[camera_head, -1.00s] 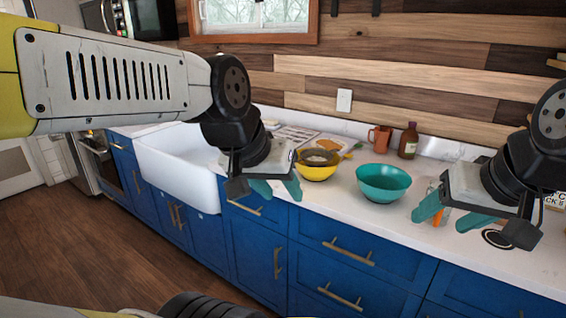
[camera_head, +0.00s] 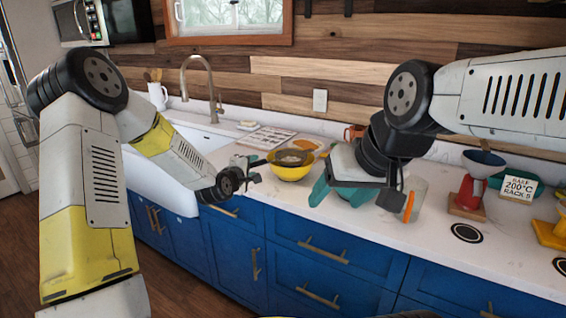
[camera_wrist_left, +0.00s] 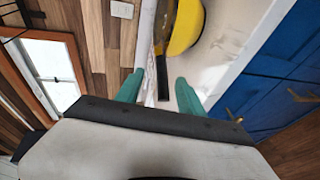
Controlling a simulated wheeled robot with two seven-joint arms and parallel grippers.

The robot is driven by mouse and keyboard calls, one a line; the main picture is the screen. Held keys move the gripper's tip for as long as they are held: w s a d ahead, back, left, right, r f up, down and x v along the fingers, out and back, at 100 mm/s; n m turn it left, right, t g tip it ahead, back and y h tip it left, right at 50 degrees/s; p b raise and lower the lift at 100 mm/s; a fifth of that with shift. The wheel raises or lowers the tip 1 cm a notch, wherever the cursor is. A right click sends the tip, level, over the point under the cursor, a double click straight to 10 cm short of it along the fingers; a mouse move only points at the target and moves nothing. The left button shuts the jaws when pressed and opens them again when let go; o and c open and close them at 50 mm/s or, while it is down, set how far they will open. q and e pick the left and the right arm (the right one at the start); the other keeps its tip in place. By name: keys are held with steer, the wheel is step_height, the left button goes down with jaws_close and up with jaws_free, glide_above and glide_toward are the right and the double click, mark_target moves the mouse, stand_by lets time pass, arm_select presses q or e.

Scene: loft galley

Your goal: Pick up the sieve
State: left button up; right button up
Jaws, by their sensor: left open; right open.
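The sieve (camera_head: 291,157) rests in the yellow bowl (camera_head: 292,173) on the white counter. Its dark handle (camera_head: 257,162) points left over the bowl's rim. My left gripper (camera_head: 250,170) is open at the handle's end. In the left wrist view the dark handle (camera_wrist_left: 162,72) lies between the two teal fingers of the open left gripper (camera_wrist_left: 160,82), with the yellow bowl (camera_wrist_left: 188,28) beyond; whether a finger touches it I cannot tell. My right gripper (camera_head: 338,192) is open over the counter, right of the yellow bowl, and hides most of the area behind it.
A clear glass with something orange (camera_head: 416,200) stands right of my right gripper. A red stand (camera_head: 468,190) with a blue funnel-shaped top and a sign (camera_head: 518,187) are further right. The sink (camera_head: 200,140) is at left.

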mark_target(259, 162)
arm_select(q)
steer(key=w+f+n+t, duration=0.1)
steer(key=f+n, duration=0.1)
steer(key=shift+w+n, duration=0.3)
steer(key=shift+w, duration=0.05)
steer(key=x, duration=0.7)
steer(key=shift+w+r, duration=0.2)
steer(key=shift+w, duration=0.2)
steer(key=shift+a, duration=0.1)
steer(key=shift+c, duration=0.5)
jaws_close()
